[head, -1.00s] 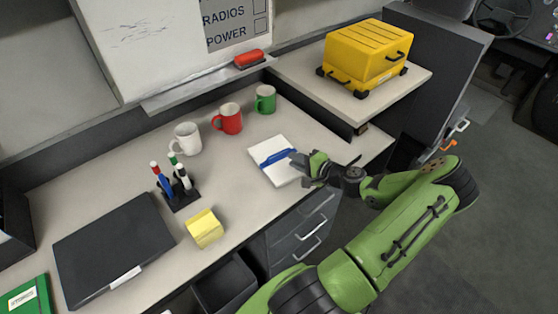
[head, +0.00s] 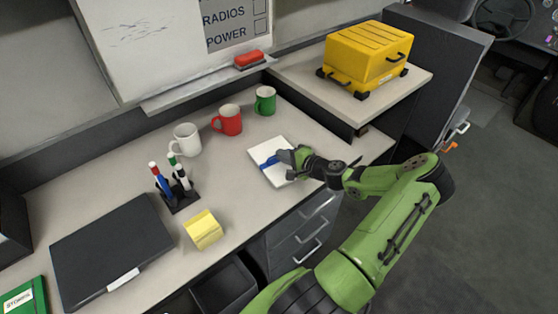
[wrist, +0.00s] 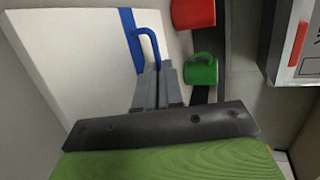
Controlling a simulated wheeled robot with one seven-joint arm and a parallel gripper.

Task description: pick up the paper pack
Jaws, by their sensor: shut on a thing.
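The paper pack (head: 265,149) is a white block with a blue band and a blue handle. It appears to lie on the desk near its front edge, to the right of the middle. My gripper (head: 285,158) is over the pack's right side, hiding part of it. In the wrist view the pack (wrist: 65,62) fills the left side, and my gripper (wrist: 157,72) is shut on its blue handle (wrist: 148,38). The fingers hide the handle's lower end.
White, red (head: 227,120) and green (head: 265,100) mugs stand behind the pack. A pen holder (head: 182,198), a yellow pad (head: 203,229) and a dark laptop-like case (head: 112,250) are to the left. A yellow case (head: 362,55) stands on the raised shelf at the back right.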

